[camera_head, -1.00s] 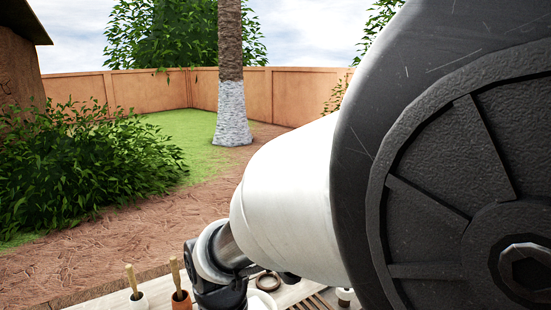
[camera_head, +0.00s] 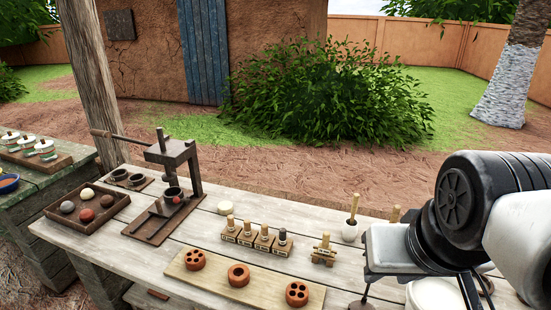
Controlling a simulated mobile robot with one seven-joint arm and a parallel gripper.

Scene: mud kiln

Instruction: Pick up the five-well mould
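Three round terracotta moulds lie on a pale board (camera_head: 215,279) near the table's front edge. The right mould (camera_head: 297,293) shows several wells, the left mould (camera_head: 195,259) also has a few, and the middle mould (camera_head: 239,274) shows one large hole. The wells are too small to count surely, so I cannot tell which is the five-well one. My gripper (camera_head: 418,294) is at the lower right, right of the board and apart from the moulds. Its dark fingers look spread, with no mould between them; the tips are partly cut off.
A press (camera_head: 174,180) stands behind the board, with a tray of balls (camera_head: 87,207) to its left. Stamps with wooden handles (camera_head: 257,237) stand just behind the moulds. A white pot with a pestle (camera_head: 350,231) and a white container (camera_head: 435,293) are near my arm.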

